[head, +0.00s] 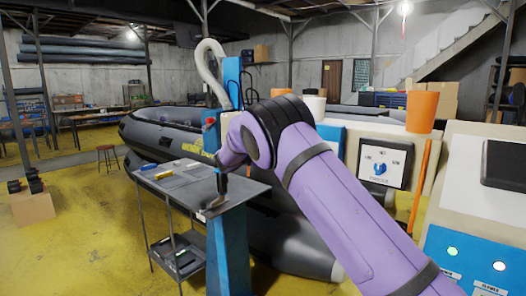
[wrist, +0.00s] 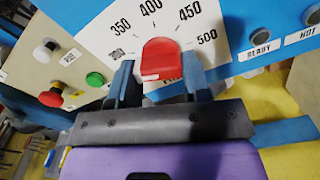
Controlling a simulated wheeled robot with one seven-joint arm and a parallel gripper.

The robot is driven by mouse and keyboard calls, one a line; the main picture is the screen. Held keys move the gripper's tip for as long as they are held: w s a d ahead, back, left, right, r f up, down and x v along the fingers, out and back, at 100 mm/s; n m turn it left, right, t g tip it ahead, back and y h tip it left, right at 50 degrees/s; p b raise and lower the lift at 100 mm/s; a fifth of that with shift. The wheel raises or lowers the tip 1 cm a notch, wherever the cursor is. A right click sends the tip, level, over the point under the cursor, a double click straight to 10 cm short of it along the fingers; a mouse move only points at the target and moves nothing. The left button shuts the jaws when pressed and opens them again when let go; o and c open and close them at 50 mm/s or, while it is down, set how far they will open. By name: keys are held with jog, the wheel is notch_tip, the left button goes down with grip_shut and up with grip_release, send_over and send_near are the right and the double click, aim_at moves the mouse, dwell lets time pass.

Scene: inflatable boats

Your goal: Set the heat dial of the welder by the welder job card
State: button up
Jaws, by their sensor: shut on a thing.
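The heat dial (wrist: 162,57) is a red knob on a white scale plate (wrist: 100,38) in the wrist view. The scale reads 350, 400, 450 and 500, with a partly cut-off number at the lower left. My gripper (wrist: 160,80) has one blue-grey finger on each side of the knob and is shut on it. The rounded end of the knob faces up toward 400; its exact setting is not clear. The welder (wrist: 252,25) shows as a blue panel there and as a blue column (head: 231,85) in the head view. I cannot make out a welder job card.
Green (wrist: 95,79) and red (wrist: 50,98) buttons and a white knob (wrist: 42,52) sit left of the dial. READY and HOT labels are at right. In the head view, a grey worktable (head: 190,190), a dark inflatable boat (head: 150,135) and a control panel (head: 382,165) stand near my arm.

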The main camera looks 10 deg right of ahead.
jog(key=m, duration=1.7)
jog(key=r+m, duration=0.1)
jog(key=m, duration=0.7)
jog(key=shift+s, duration=0.1)
jog(key=shift+m, duration=0.4)
jog(key=o, duration=0.9)
jog(key=v, duration=1)
jog(key=shift+s+a, duration=0.25)
